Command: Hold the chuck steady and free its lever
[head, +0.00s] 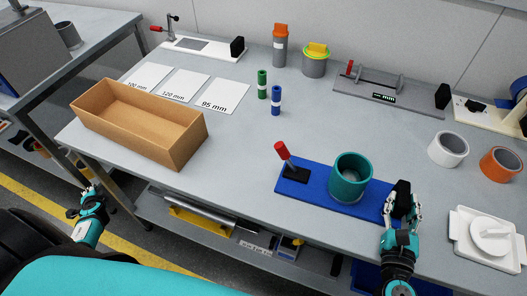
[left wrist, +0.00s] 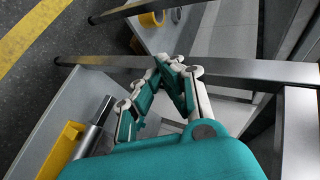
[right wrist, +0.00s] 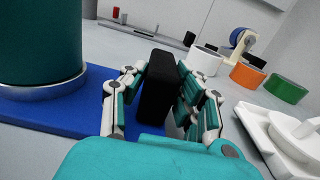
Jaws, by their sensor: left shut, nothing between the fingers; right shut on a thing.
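The chuck has a blue base plate (head: 325,198) lying near the table's front edge, with a teal cylinder (head: 350,178) standing on it in a grey ring. Its lever (head: 283,152) has a red handle and rises tilted from a black block at the plate's left end. My right gripper (head: 402,204) is shut on the black block at the plate's right end; this black block (right wrist: 160,88) shows between the fingers in the right wrist view. My left gripper (head: 83,203) is shut and empty, off the table's front edge at far left; its fingertips (left wrist: 172,65) meet in the left wrist view.
An open cardboard box (head: 140,125) stands on the table's left. A white fixture (head: 488,240) lies right of my right gripper. Green (head: 262,85) and blue (head: 276,101) cylinders stand behind the chuck. White (head: 447,149) and orange (head: 500,164) rings are at right. The table's middle is clear.

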